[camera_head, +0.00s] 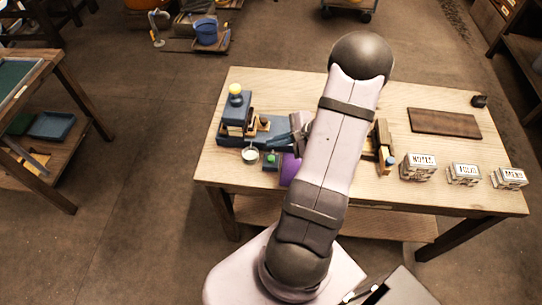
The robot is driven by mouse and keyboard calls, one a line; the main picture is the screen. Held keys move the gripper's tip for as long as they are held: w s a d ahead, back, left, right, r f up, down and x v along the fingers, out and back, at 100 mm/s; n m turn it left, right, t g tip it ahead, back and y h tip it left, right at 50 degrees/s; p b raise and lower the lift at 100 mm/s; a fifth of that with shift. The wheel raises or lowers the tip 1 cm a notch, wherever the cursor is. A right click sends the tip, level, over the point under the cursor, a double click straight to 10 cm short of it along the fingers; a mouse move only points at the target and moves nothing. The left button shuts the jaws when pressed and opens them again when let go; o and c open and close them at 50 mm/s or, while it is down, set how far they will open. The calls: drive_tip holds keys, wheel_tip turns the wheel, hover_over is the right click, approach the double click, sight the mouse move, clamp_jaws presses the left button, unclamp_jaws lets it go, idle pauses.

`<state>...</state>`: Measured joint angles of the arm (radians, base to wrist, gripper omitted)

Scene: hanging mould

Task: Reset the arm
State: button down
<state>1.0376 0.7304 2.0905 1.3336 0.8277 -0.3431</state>
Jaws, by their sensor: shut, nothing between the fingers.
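My own arm rises from its base at the bottom centre to a dark rounded joint near the table's far edge. Its pale link crosses in front of the middle of the wooden table (395,92). I cannot make out my gripper or its fingertips; the arm hides the area behind it. A blue-grey part (299,122) shows just left of the arm, and I cannot tell what it belongs to.
A pale round cup (250,155) and purple item (289,169) are near the front. A dark board (444,123) and lettered blocks (418,166) lie right. The far middle-left tabletop is clear.

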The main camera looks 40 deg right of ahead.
idle(0.7)
drive_tip(key=s+a+f+n+g+y, duration=0.1)
drive_tip(key=s+a+n+g, duration=0.35)
drive_tip(key=s, duration=0.45)
drive_tip(key=s+a+n+g+y, duration=0.1)
drive_tip(key=s+a+n+g, duration=0.2)
drive_tip(key=s+a+g, duration=0.45)
drive_tip(key=w+a+r+n+t+h, duration=0.2)
drive_tip(key=a+r+n+h, duration=0.1)
drive_tip(key=a+r+n, duration=0.3)
drive_tip(key=w+a+r+n+t+h, duration=0.25)
drive_tip(key=a+r+n, duration=0.2)
drive_tip(key=n, duration=0.35)
wheel_tip(320, 180, down, 21)
drive_tip(key=b, duration=2.1)
drive_tip(key=shift+g+h, duration=0.35)
drive_tip(key=shift+d+r, duration=0.1)
